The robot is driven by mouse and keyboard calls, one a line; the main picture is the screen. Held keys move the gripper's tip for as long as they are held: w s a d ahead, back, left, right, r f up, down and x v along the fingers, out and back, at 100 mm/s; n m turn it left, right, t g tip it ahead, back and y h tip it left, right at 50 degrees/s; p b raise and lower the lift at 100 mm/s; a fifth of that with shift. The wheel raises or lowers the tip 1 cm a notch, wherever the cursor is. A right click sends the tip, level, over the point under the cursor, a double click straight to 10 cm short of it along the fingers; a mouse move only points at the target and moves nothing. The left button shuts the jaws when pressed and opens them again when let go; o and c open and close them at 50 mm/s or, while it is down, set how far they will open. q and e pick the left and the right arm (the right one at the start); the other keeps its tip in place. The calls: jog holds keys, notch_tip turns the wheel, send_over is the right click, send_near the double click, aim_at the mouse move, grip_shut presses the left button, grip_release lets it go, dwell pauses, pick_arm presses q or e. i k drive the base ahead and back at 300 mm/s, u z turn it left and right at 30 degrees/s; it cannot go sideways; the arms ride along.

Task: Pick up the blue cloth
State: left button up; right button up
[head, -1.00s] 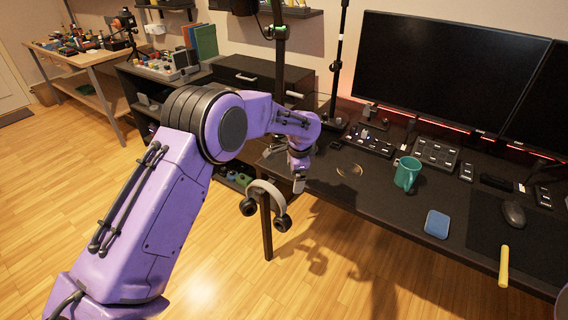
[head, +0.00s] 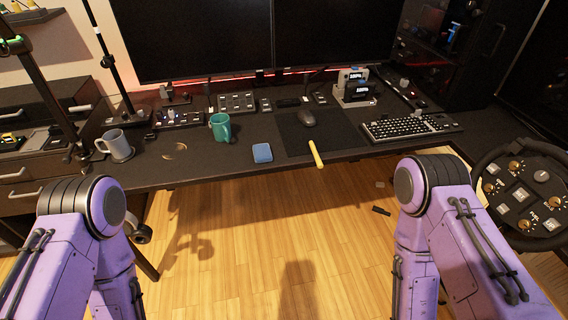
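The blue cloth (head: 262,153) is a small, folded-looking blue square lying flat near the front edge of the black desk (head: 200,178). It lies between the teal mug and a yellow stick, with nothing on top of it. Only the purple upper links and elbows of my two arms show, at the lower left and lower right. Both forearms point down, and both grippers are out of the picture. No part of my arms touches the cloth.
A teal mug (head: 220,127) stands left of the cloth, a grey mug (head: 118,146) farther left. A yellow stick (head: 316,154) juts over the desk edge. A mouse (head: 307,118), keyboard (head: 405,127) and monitors stand behind. A racing wheel (head: 530,195) is at right.

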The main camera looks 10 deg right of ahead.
aim_at(262, 154)
jog(key=u, duration=1.15)
jog(key=k, duration=0.15)
jog(key=z, duration=1.85)
jog(key=i, duration=0.9)
jog(key=u, duration=0.55)
